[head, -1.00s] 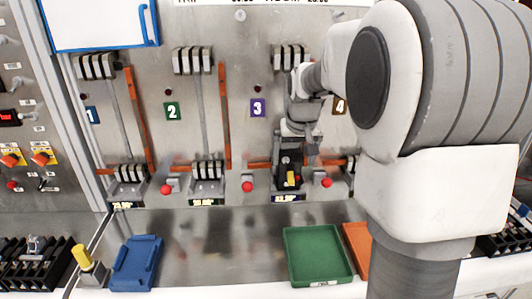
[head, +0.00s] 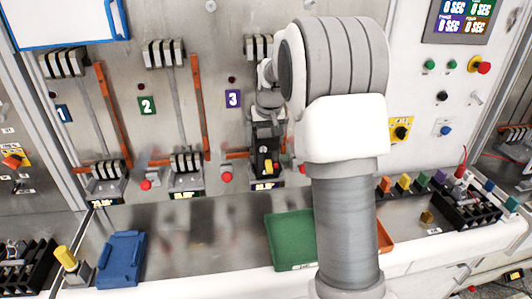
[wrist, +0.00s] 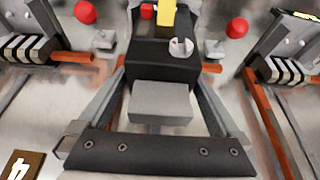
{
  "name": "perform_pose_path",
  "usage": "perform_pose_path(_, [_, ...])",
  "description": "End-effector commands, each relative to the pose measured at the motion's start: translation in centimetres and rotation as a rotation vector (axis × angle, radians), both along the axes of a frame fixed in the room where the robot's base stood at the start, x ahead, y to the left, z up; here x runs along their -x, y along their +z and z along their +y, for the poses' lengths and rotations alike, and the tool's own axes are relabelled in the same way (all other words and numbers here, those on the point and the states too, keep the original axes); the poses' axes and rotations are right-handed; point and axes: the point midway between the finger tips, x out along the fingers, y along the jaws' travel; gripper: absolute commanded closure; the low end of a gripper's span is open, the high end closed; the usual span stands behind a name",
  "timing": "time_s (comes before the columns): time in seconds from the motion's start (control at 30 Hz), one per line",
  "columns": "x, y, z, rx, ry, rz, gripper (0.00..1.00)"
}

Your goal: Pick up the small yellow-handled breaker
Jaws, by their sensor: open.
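A black breaker (head: 265,166) with a small yellow handle sits at station 3 of the test panel, low on the metal wall. In the wrist view its black body (wrist: 160,58) fills the upper middle, with the yellow handle (wrist: 167,14), a red button and a round dial showing. My gripper (wrist: 162,72) is open, its fingers spread to the left and right of the black body. I cannot tell whether they touch it. A grey block (wrist: 160,103) shows between the fingers; its attachment is unclear. In the head view my arm partly hides station 3.
Red knobs (head: 226,177) flank the station. Orange bars (head: 193,108) run beside it. A green tray (head: 285,240) and a blue tray (head: 121,260) lie on the bench below. A yellow-topped part (head: 66,260) stands at the left. The bench between the trays is clear.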

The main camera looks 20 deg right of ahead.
Motion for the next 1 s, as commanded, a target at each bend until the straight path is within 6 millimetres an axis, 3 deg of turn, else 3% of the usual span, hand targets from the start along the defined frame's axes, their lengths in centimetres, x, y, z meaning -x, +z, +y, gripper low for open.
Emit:
perform_pose_path(0.2, [-0.01,-0.06,0.0,0.0,0.0,-0.001,0.0])
perform_pose_path(0.77, [0.0,-0.03,-0.01,0.0,0.0,-0.001,1.0])
perform_pose_path(1.0, [-0.07,0.15,-0.02,0.001,0.0,-0.004,1.0])
